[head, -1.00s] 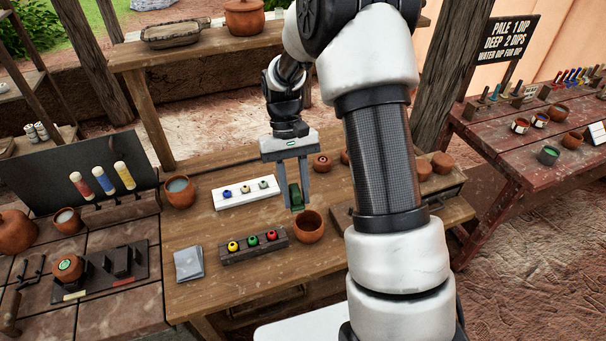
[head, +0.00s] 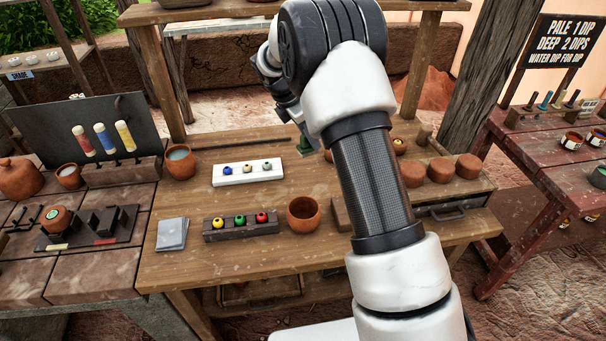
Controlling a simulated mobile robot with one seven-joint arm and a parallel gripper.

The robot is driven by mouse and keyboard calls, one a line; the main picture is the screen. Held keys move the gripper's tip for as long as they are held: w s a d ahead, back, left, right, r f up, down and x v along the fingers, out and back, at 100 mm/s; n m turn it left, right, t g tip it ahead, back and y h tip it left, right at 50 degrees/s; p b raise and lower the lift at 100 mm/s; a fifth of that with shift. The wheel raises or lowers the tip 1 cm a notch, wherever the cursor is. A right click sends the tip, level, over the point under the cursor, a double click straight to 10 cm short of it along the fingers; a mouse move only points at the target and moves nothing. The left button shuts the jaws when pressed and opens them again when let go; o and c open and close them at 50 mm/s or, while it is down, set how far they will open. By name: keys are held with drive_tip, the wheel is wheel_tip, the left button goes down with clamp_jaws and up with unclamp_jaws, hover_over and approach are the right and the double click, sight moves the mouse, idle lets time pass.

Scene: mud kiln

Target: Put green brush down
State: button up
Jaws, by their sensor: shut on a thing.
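The green brush (head: 304,146) shows as a small green piece at the back of the wooden table, just left of my arm. My gripper (head: 309,139) is mostly hidden behind my own arm; only a grey finger shows, right against the green piece. It is shut on the green brush. I cannot tell whether the brush touches the table top.
A white tray (head: 248,180) with small coloured pots, a dark rack (head: 240,236) with coloured pots and a clay bowl (head: 303,227) stand on the table. A clay cup (head: 180,162) stands at the left. A dark strip (head: 238,145) runs along the back edge.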

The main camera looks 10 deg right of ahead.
drive_tip(key=w+n+t+y+b, duration=0.3)
drive_tip(key=w+n+b, duration=0.1)
drive_tip(key=w+n, duration=0.5)
drive_tip(key=shift+n, duration=0.4)
drive_tip(key=f, duration=0.3)
drive_tip(key=f+b, duration=0.1)
drive_tip(key=f, duration=0.6)
drive_tip(key=shift+s+a+f, duration=0.15)
drive_tip(key=shift+s+a, duration=0.05)
drive_tip(key=shift+s, duration=0.15)
drive_tip(key=shift+f, duration=0.15)
drive_tip(key=o, duration=1)
